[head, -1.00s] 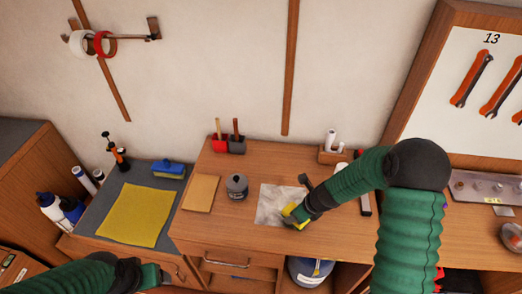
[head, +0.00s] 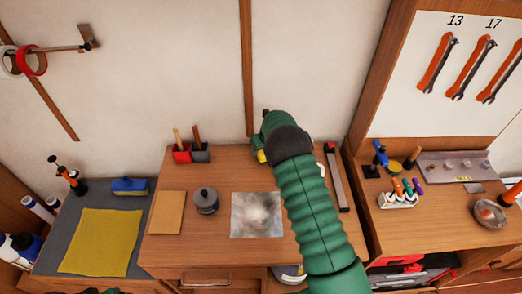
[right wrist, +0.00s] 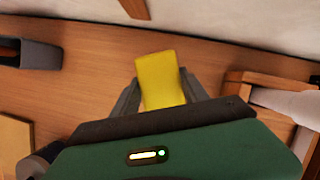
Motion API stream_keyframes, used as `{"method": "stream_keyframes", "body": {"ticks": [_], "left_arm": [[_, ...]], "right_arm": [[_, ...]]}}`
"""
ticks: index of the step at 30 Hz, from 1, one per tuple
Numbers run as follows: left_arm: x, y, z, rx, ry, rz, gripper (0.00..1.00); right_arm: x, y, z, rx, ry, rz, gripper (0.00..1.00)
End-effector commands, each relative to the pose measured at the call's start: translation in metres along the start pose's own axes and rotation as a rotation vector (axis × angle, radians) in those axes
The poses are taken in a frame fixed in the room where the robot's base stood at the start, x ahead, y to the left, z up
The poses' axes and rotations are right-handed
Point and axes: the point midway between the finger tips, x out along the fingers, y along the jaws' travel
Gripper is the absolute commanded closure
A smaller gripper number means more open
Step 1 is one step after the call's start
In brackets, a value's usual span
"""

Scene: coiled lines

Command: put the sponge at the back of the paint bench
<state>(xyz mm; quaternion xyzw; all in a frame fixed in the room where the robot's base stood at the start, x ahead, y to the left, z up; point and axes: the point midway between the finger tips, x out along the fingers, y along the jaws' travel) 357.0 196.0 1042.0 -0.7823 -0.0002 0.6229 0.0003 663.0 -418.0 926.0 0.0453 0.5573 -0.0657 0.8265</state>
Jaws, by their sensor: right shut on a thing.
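The yellow sponge (right wrist: 160,80) sits between the two fingers of my right gripper (right wrist: 158,92) in the right wrist view. In the head view only a small yellow part of the sponge (head: 261,156) shows beside my right gripper (head: 264,148), which is shut on it. The sponge is at the back of the wooden paint bench (head: 225,165), near the wall. I cannot tell whether it touches the bench top. My right forearm hides part of the bench. Only a sliver of my left gripper (head: 165,291) shows at the bottom edge; its fingers are not clear.
A cloudy grey square (head: 257,222), a grey can (head: 206,201) and a tan board (head: 167,212) lie on the bench. Red and grey brush holders (head: 191,153) stand at its back left. A long dark bar (head: 334,180) lies at right. The back stretch between holders and gripper is clear.

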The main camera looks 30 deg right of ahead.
Motion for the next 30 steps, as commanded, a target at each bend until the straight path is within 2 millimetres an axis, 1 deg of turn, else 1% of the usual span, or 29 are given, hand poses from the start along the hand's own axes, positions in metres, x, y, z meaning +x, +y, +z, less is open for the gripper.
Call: {"method": "stream_keyframes", "body": {"ticks": [2, 4, 6, 10, 12, 17, 18, 22, 23, 30], "left_arm": [[-0.002, 0.0, -0.001, 0.0, 0.0, 0.0, 0.27], [-0.003, 0.0, -0.001, 0.0, 0.0, 0.0, 0.27], [-0.006, 0.0, -0.001, 0.0, 0.0, 0.0, 0.27], [-0.014, 0.0, -0.003, 0.0, 0.0, 0.0, 0.27], [-0.014, 0.0, -0.003, 0.0, 0.0, 0.0, 0.27], [-0.012, 0.0, -0.003, 0.0, 0.0, 0.0, 0.27], [-0.012, 0.0, -0.003, 0.0, 0.0, 0.0, 0.27], [-0.012, 0.0, -0.003, 0.0, 0.0, 0.0, 0.27], [-0.012, 0.0, -0.003, 0.0, 0.0, 0.0, 0.27], [-0.012, 0.0, -0.003, 0.0, 0.0, 0.0, 0.27]], "right_arm": [[0.003, -0.005, 0.009, -0.001, -0.002, -0.001, 0.86], [0.006, -0.006, 0.012, -0.001, -0.001, -0.001, 0.86], [0.011, -0.006, 0.01, -0.001, 0.0, -0.001, 0.86], [0.031, -0.005, 0.002, 0.0, 0.0, -0.001, 0.86], [0.037, -0.005, 0.0, -0.001, -0.001, 0.0, 0.86], [0.039, -0.006, 0.0, -0.001, -0.003, 0.0, 0.86], [0.039, -0.006, 0.0, -0.001, -0.003, 0.0, 0.45], [0.038, -0.006, 0.0, -0.001, -0.003, 0.0, 0.28], [0.038, -0.006, 0.0, -0.001, -0.003, 0.0, 0.26], [0.038, -0.006, 0.0, -0.001, -0.003, 0.0, 0.26]]}}
